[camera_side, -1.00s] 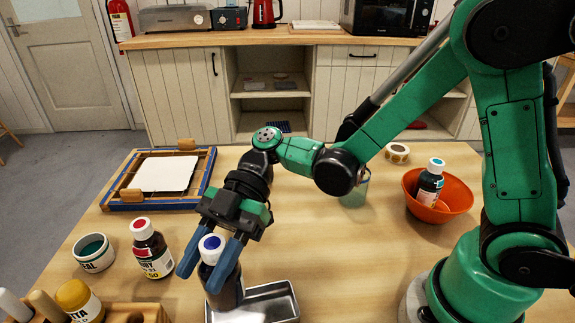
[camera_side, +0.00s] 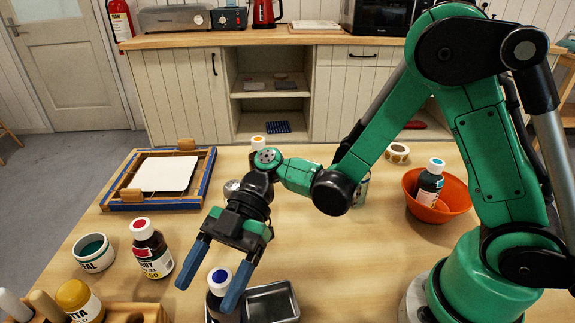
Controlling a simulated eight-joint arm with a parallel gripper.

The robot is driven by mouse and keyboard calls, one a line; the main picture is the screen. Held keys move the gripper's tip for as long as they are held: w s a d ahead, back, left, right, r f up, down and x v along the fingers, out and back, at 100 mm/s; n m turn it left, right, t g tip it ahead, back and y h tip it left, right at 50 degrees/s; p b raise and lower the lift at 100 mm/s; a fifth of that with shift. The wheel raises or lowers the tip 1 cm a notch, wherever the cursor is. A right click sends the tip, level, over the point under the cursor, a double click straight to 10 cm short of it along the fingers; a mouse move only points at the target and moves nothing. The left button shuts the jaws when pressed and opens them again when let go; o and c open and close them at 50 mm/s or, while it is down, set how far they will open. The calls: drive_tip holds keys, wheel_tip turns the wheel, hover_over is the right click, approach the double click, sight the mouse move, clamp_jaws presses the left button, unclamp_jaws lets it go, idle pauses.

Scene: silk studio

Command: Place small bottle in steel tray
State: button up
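A small dark bottle with a white and blue cap (camera_side: 219,280) stands upright at the left end of the steel tray (camera_side: 272,302) at the front middle of the table. Its base is hidden below the frame edge, so I cannot fully see how it rests there. My gripper (camera_side: 209,294) is open. One blue finger is left of the bottle, clear of it; the other crosses in front of the bottle's right side. Whether that finger touches the bottle is unclear.
A red-capped bottle (camera_side: 151,252) and a teal paint cup (camera_side: 94,253) stand left, near a wooden rack (camera_side: 142,314). A framed screen (camera_side: 163,203) lies behind. An orange bowl (camera_side: 447,205) holding a teal-capped bottle is right. The middle-right tabletop is free.

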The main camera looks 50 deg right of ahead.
drive_tip(key=shift+r, duration=0.15)
drive_tip(key=d+r+m+t+h, duration=0.2)
drive_tip(key=d+m+t+h, duration=0.3)
drive_tip(key=d+m, duration=0.5)
drive_tip(key=w+d+r+m+t+h, duration=0.1)
drive_tip(key=d+r+m+t+h, duration=0.1)
drive_tip(key=d+m+t+h, duration=0.4)
drive_tip(key=d+m+h, duration=0.1)
drive_tip(key=d+m, duration=0.3)
drive_tip(key=m, duration=0.1)
drive_tip(key=shift+w+d+r+m+h, duration=0.2)
drive_tip(key=shift+d+m+h, duration=0.1)
drive_tip(key=shift+h, duration=0.1)
